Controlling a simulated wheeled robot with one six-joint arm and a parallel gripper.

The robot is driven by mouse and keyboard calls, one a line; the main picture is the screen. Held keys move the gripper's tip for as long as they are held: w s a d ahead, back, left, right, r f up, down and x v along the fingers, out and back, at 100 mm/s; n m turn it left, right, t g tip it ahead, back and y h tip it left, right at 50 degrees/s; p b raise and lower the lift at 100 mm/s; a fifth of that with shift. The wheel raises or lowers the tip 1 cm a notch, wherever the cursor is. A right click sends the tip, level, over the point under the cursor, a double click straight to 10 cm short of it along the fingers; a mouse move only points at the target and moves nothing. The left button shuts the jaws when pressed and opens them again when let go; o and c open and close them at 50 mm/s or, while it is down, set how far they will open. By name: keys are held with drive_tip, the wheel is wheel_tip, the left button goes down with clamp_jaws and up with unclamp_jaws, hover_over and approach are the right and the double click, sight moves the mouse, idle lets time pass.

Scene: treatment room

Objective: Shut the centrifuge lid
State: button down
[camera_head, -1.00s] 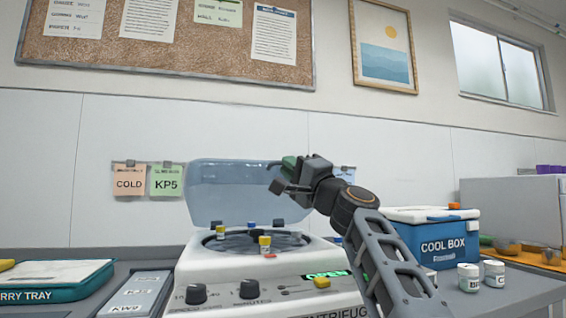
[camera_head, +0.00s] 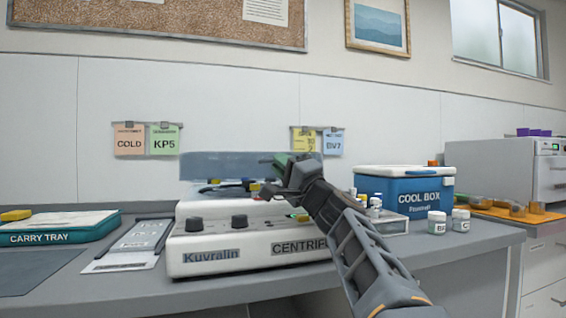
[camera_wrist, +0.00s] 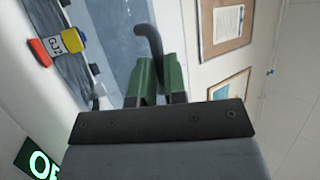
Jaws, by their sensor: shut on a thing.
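The centrifuge (camera_head: 250,250) stands on the counter, white with dark knobs. Its translucent blue lid (camera_head: 225,165) is raised and leans forward over the bowl, showing as a low band. My gripper (camera_head: 270,178) is at the lid's right front part. In the wrist view its green fingers (camera_wrist: 156,82) are shut on a dark curved handle (camera_wrist: 150,42) beside the bluish lid (camera_wrist: 118,28). A tube with a yellow cap and a red end (camera_wrist: 62,44) shows in the rotor. A green lit display (camera_wrist: 40,160) is partly in view.
A carry tray (camera_head: 70,238) and a grey label board (camera_head: 120,262) lie left of the centrifuge. A blue cool box (camera_head: 404,200), a small tube rack (camera_head: 390,224) and white jars (camera_head: 437,222) stand to the right.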

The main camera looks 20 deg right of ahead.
drive_tip(key=shift+w+d+f+h, duration=0.15)
drive_tip(key=shift+w+f+h, duration=0.2)
drive_tip(key=shift+f, duration=0.2)
drive_tip(key=c, duration=1.4)
unclamp_jaws()
drive_tip(key=shift+w, duration=0.15)
drive_tip(key=shift+c, duration=0.2)
drive_tip(key=v, duration=1.4)
drive_tip(key=shift+r, duration=0.3)
drive_tip(key=shift+r, duration=0.1)
